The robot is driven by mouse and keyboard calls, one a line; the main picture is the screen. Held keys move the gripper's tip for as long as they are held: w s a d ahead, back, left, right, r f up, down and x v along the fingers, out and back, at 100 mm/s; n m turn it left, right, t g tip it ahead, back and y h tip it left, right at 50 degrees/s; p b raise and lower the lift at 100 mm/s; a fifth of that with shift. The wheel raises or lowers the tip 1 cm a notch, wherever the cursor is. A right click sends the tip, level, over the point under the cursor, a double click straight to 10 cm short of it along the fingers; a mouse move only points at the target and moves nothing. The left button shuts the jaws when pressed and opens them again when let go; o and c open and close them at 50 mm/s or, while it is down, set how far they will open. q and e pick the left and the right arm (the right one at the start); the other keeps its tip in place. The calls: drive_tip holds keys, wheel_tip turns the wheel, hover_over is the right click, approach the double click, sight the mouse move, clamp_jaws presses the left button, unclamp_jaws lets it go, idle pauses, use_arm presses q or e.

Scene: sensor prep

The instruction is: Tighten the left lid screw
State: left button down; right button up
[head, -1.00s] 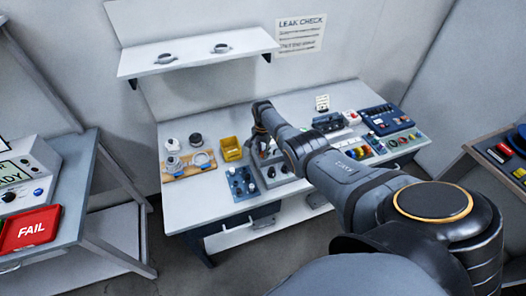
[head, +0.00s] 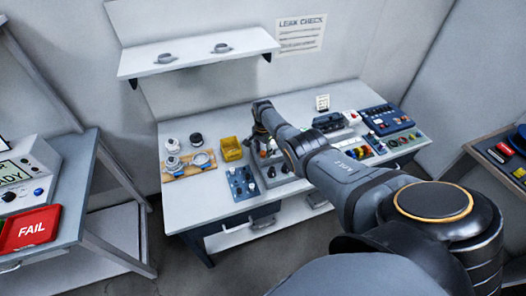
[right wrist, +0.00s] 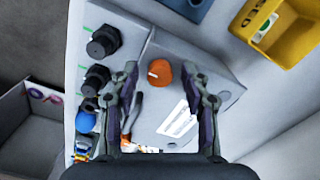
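In the right wrist view a grey metal box (right wrist: 205,70) fills the middle, with a white label (right wrist: 178,118) on its sloping lid. A round orange knob-like screw head (right wrist: 160,73) with a white line sits on it. I cannot tell for certain which lid screw this is. My right gripper (right wrist: 160,78) is open, with one finger on each side of the orange head and a small gap on both sides. In the head view my right gripper (head: 258,138) is over the bench beside the box, mostly hidden by my arm. My left gripper is not in view.
A yellow bin (head: 231,148) stands left of the gripper, and a blue panel (head: 243,183) lies in front. Black knobs (right wrist: 103,42) sit close to the left finger. A wooden board (head: 187,171) with round parts lies further left. The bench (head: 218,217) is clear at its front left.

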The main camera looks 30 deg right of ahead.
sight(263, 153)
drive_tip(key=shift+w+r, duration=0.1)
drive_tip(key=shift+r, duration=0.4)
wheel_tip(263, 153, up, 11)
idle(0.6)
